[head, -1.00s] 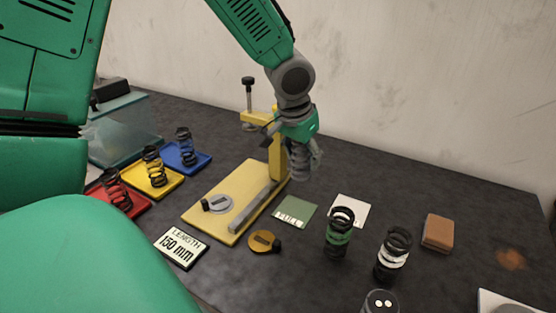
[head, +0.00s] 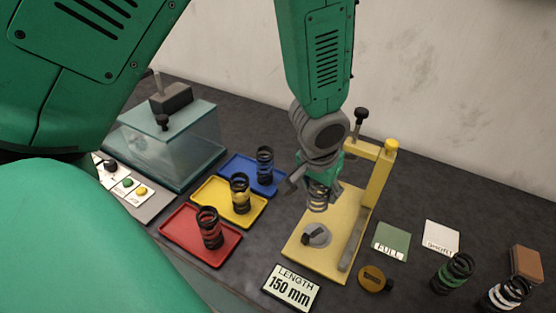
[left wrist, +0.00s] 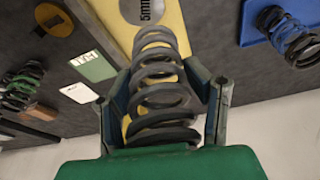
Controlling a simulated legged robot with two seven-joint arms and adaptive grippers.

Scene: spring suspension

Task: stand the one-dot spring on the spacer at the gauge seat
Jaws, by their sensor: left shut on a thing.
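My left gripper (head: 316,187) is shut on a dark grey coil spring (head: 317,201), which hangs roughly upright below the fingers. The left wrist view shows the spring (left wrist: 160,75) between the two fingers; I cannot see any dots on it. Below it, the grey spacer disc (head: 316,234) lies on the gauge seat on the yellow gauge base (head: 336,262). The spacer (left wrist: 145,10) reads "5mm" in the left wrist view. The spring's lower end appears apart from the spacer, above it. My right gripper is not in view.
The gauge's yellow post (head: 379,178) stands right behind the seat. Left are red (head: 178,230), yellow (head: 205,201) and blue (head: 235,168) trays, each with a spring. A "150 mm" length display (head: 291,288) lies in front. Green-banded (head: 453,272) and white-banded (head: 508,292) springs stand right.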

